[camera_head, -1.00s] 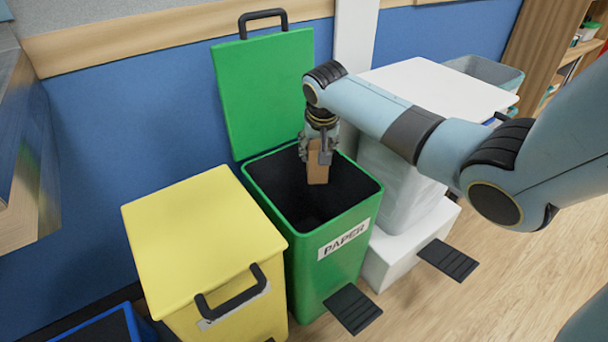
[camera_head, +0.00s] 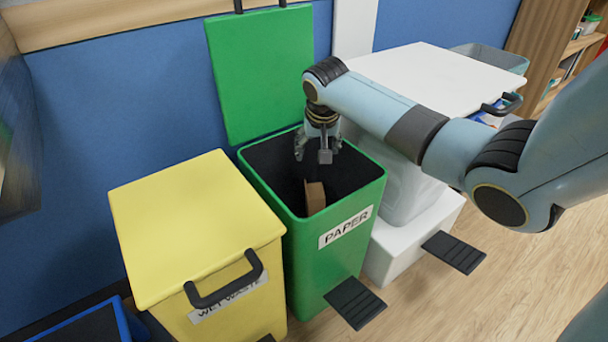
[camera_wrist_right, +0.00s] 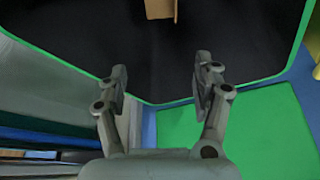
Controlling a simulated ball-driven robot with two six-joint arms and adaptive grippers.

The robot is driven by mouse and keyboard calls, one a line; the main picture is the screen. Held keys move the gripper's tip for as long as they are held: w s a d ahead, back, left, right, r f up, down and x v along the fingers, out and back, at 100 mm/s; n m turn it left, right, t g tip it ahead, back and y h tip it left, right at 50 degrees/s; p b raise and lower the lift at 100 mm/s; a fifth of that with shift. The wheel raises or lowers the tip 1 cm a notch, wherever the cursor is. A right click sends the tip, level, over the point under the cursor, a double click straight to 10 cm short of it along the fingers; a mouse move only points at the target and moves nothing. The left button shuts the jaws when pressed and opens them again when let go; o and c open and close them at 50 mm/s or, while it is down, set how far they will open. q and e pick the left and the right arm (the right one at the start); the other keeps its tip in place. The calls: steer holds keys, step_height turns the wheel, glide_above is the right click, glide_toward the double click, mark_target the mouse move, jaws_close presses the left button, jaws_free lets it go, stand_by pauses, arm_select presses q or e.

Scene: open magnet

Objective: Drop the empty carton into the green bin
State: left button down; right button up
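The green bin (camera_head: 345,262), labelled PAPER, stands with its lid (camera_head: 262,75) raised against the wall. The brown carton (camera_head: 315,197) is inside the bin's dark opening, below my right gripper and apart from it. My right gripper (camera_head: 314,157) is over the bin's mouth, pointing down, with its fingers spread and empty. In the right wrist view the gripper (camera_wrist_right: 160,85) shows a clear gap between its fingers, and the carton (camera_wrist_right: 160,9) is at the top edge, partly cut off. My left gripper is not in view.
A yellow bin (camera_head: 195,225) with a closed lid stands to the left. A white-lidded bin (camera_head: 435,80) stands to the right. Black pedals (camera_head: 355,302) stick out at the front. A blue bin (camera_head: 95,325) is at the lower left. Wooden floor is clear at the right.

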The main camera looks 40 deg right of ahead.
steer(key=v, duration=1.2)
stand_by(0.3)
